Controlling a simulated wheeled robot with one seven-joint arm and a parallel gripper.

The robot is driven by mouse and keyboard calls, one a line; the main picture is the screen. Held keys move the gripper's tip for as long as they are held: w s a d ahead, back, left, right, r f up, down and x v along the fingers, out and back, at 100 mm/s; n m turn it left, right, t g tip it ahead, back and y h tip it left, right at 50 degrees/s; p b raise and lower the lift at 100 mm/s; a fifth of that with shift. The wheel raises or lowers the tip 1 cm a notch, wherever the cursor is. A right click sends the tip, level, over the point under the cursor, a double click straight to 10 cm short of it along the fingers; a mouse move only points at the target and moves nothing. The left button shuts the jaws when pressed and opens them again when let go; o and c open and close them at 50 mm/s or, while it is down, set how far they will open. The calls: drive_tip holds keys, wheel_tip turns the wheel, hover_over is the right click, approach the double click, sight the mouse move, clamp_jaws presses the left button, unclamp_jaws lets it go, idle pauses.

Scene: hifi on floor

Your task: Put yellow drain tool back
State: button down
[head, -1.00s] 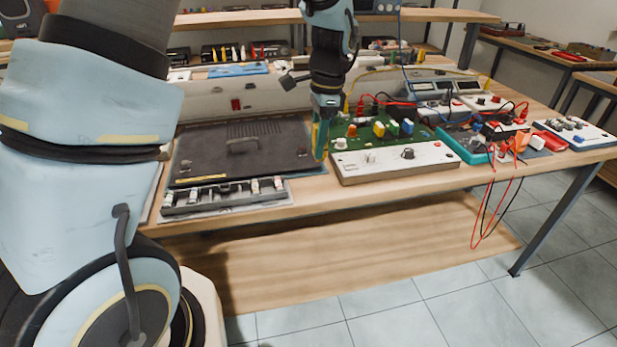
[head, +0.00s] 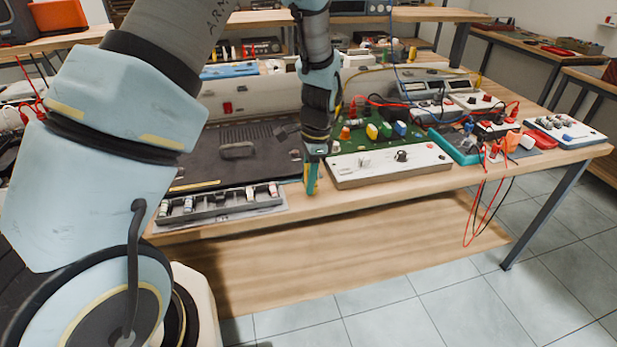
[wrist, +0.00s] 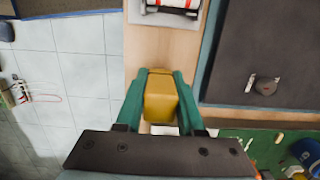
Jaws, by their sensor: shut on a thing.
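The yellow drain tool (wrist: 160,100) shows in the wrist view as a yellow block between the green fingers of my gripper (wrist: 161,76). My gripper is shut on it. In the head view my gripper (head: 311,180) points down near the table's front edge, between the black tray of white-capped parts and the white panel. The tool is mostly hidden by the fingers there. In the wrist view bare wood lies around the tool; I cannot tell its height above the table.
A black tray (head: 222,205) with several small parts lies left of my gripper. A white panel (head: 388,166) and a green board (head: 350,143) with coloured blocks lie right. A dark mat (head: 250,165) lies behind. Red cables (head: 488,200) hang off the table's front right.

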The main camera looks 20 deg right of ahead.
drive_tip(key=shift+f, duration=0.15)
drive_tip(key=c, duration=0.5)
unclamp_jaws()
drive_tip(key=r+b, duration=0.1)
drive_tip(key=r, duration=0.3)
drive_tip(key=d+r+b, duration=0.1)
drive_tip(key=r, duration=0.3)
drive_tip(key=r+b, duration=0.1)
drive_tip(key=r, duration=0.3)
drive_tip(key=shift+s+d+r, duration=0.1)
drive_tip(key=shift+d+r, duration=0.05)
drive_tip(key=shift+d, duration=0.05)
drive_tip(key=w+a+n+h, duration=0.15)
drive_tip(key=a+n, duration=0.55)
drive_tip(key=a, duration=0.7)
drive_tip(key=s+a+n, duration=0.1)
drive_tip(key=a+n, duration=0.2)
drive_tip(key=a, duration=0.2)
drive_tip(key=s+a+n+t, duration=0.1)
drive_tip(key=s+a+n, duration=0.1)
drive_tip(key=a+n, duration=0.2)
drive_tip(key=s+a+n, duration=0.2)
drive_tip(key=a+n, duration=0.2)
drive_tip(key=a, duration=0.4)
drive_tip(key=shift+s+a, duration=0.1)
drive_tip(key=shift+s, duration=0.1)
